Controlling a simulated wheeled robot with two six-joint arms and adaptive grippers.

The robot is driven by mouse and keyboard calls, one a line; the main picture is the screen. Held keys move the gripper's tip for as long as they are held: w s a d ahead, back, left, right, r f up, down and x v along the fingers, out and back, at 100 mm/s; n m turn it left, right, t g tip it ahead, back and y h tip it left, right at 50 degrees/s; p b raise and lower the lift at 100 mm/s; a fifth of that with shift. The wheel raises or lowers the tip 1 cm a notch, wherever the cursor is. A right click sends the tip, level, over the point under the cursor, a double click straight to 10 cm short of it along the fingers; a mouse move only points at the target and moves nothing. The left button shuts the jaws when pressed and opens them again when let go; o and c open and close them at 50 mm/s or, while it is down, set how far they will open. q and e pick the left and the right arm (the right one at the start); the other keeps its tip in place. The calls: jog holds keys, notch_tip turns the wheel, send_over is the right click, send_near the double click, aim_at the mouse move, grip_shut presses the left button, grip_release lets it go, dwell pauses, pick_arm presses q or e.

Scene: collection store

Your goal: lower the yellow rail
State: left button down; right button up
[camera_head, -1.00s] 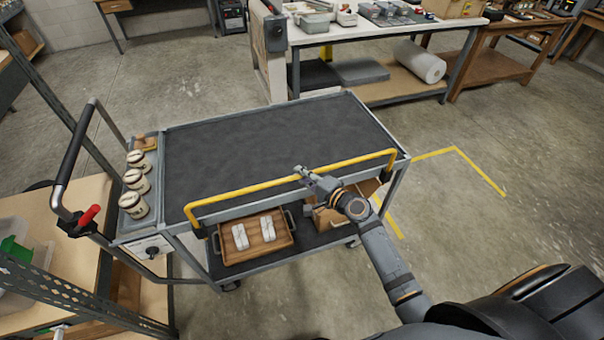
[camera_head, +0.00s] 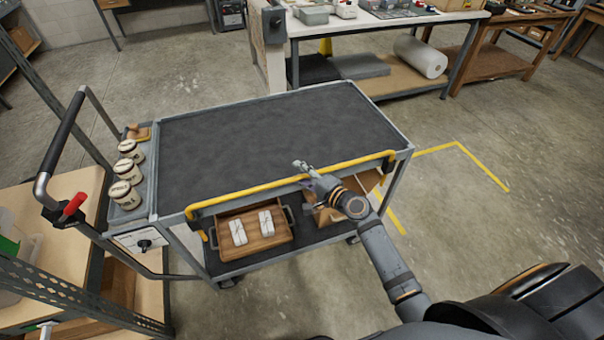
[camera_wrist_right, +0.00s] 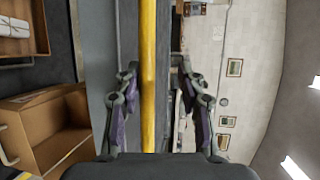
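The yellow rail (camera_head: 270,183) runs along the near long side of the grey cart (camera_head: 285,110), close to the level of the deck edge. My right gripper (camera_head: 304,171) is at the rail, a little right of its middle. In the right wrist view, the rail (camera_wrist_right: 148,75) passes between the two fingers of my right gripper (camera_wrist_right: 158,75). The fingers stand apart. The left finger is close to the rail, and I cannot tell if it touches; a gap shows on the right. My left gripper is not in view.
Several labelled jars (camera_head: 126,172) stand at the cart's left end, near the push handle (camera_head: 62,145) with its red lever (camera_head: 74,204). A wooden tray (camera_head: 270,240) with two white bundles and a cardboard box (camera_head: 335,210) sit on the lower shelf. The deck is bare.

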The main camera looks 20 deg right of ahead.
jog(key=v, duration=1.2)
jog(key=s+d+f+n+g+h, duration=0.2)
jog(key=s+d+f, duration=0.1)
jog(key=f, duration=0.6)
jog(key=s+d+f+n+g+h, duration=0.1)
jog(key=s+d+f+g+h, duration=0.2)
jog(key=f, duration=0.7)
jog(key=s+d+f+n+h, duration=0.15)
jog(key=d+f, duration=0.25)
jog(key=f, duration=0.5)
jog(key=s+a+f+n+g, duration=0.1)
jog(key=s+f+n+g, duration=0.1)
jog(key=s+f, duration=0.4)
jog(key=s+a+f+n+g, duration=0.2)
jog(key=s+f, duration=0.5)
jog(key=s, duration=0.6)
jog(key=s+a+f+n+g+h, duration=0.1)
jog(key=s+f+n+g, duration=0.3)
jog(key=s, duration=0.6)
notch_tip(320, 180, down, 3)
jog(key=shift+s+a+r+n, duration=0.1)
jog(key=shift+s+a+n, duration=0.2)
jog(key=shift+n, duration=0.65)
